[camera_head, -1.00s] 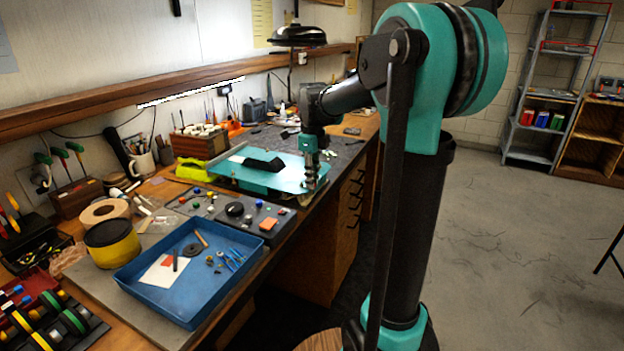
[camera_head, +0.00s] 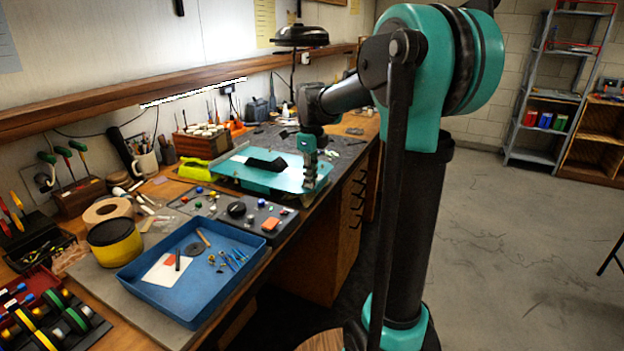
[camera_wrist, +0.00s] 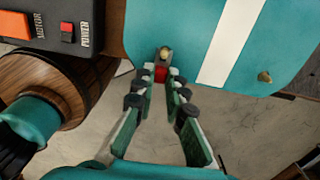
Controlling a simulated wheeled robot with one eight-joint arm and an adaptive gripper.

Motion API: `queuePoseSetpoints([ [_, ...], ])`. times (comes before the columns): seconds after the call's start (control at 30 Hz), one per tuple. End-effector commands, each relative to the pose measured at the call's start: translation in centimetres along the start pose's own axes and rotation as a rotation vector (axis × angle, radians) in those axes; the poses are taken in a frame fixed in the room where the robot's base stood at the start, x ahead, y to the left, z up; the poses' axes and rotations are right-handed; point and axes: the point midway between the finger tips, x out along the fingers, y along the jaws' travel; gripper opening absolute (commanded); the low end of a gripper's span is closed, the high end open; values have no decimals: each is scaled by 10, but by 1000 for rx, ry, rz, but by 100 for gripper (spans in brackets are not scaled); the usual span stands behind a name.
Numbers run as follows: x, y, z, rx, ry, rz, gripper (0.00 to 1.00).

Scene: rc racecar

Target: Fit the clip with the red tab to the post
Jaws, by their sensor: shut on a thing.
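The teal car shell (camera_head: 228,168) with a white stripe lies on the bench in the head view. In the wrist view the shell (camera_wrist: 150,22) fills the top, with one brass post (camera_wrist: 164,53) near its edge and another post (camera_wrist: 265,77) to the right. My gripper (camera_wrist: 161,80) is shut on the clip with the red tab (camera_wrist: 161,73). The tab shows between the fingertips, just below the nearer post in the picture. The clip's wire is too small to make out, and I cannot tell whether it touches the post. In the head view my gripper (camera_head: 308,181) points down at the shell's near right corner.
A dark switch panel (camera_wrist: 50,40) is at the upper left in the wrist view; it also shows beside the shell in the head view (camera_head: 257,232). A blue tray (camera_head: 150,277) with small parts is nearer. A yellow-green case (camera_head: 194,172) lies behind the shell.

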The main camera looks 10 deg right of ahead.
Motion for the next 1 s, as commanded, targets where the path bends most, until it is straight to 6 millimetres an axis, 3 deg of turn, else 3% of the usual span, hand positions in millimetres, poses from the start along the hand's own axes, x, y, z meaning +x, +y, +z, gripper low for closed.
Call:
queuePoseSetpoints([
  [0.77,0,0,7,0,0,0,0],
  [0.8,0,0,7,0,0,0,16],
  [1.0,0,0,7,0,0,0,36],
])
